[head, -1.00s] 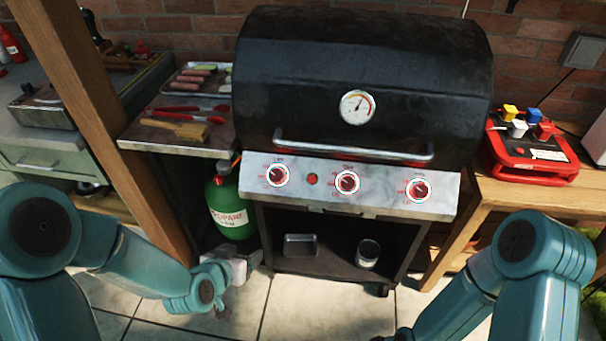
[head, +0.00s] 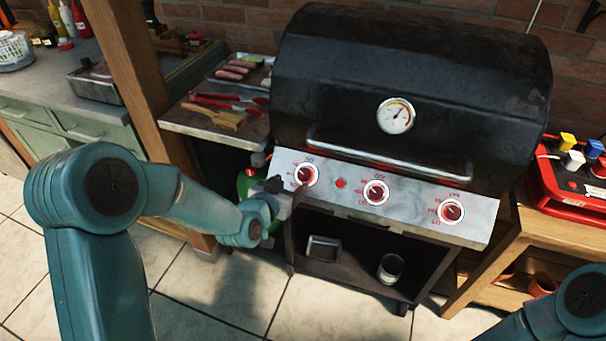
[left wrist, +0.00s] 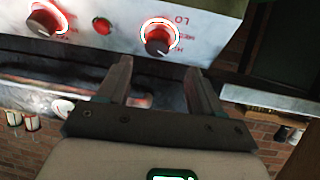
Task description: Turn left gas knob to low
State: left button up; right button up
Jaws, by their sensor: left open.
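The black grill (head: 410,90) has a silver front panel with a row of red knobs. The left gas knob (head: 306,175), ringed in white, is at the panel's left end. It also shows in the left wrist view (left wrist: 158,39), where the picture is turned over, with "LO" lettering near it. My left gripper (head: 290,187) is just in front of and beside the left knob. In the left wrist view its two fingers (left wrist: 160,72) are apart and empty, with the knob just beyond the tips, not between them. My right gripper is out of view; only part of my right arm shows.
The middle knob (head: 376,192) and right knob (head: 451,211) sit along the panel, with a red button (head: 341,183) beside the left knob. The lid handle (head: 385,158) juts out above. A wooden post (head: 128,75) stands left. A green propane tank is partly hidden behind my left arm.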

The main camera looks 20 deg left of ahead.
aim_at(303, 175)
pick_arm(q)
jog(key=x, duration=0.7)
jog(key=shift+w+d+f+p, duration=0.1)
jog(key=shift+w+d+p, duration=0.15)
jog(key=shift+w+p, duration=0.1)
jog(key=c, duration=1)
jog(key=shift+c, duration=0.2)
